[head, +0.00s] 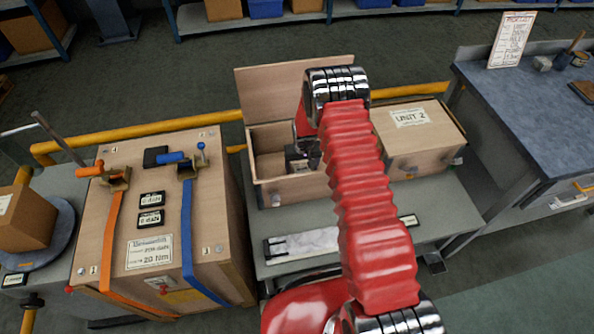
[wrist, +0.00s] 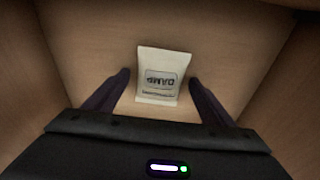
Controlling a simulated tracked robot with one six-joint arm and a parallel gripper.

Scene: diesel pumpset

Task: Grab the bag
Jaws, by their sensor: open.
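The bag (wrist: 158,72) is a small white packet with a printed label, lying at the bottom of a wooden box. In the wrist view my gripper (wrist: 158,82) is open, with one dark finger on each side of the bag and gaps between. Whether the fingertips are down at the bag's height I cannot tell. In the head view my gripper (head: 305,152) is inside the open wooden box (head: 290,188), whose lid (head: 285,88) is raised at the back. I cannot make out the bag in the head view, where my arm hides part of the box.
A closed box marked UNIT 2 (head: 418,138) stands right of the open one. A strapped wooden crate (head: 150,225) stands left. A long pale tray (head: 300,245) lies in front on the grey bench (head: 450,212). A yellow rail (head: 190,122) runs behind.

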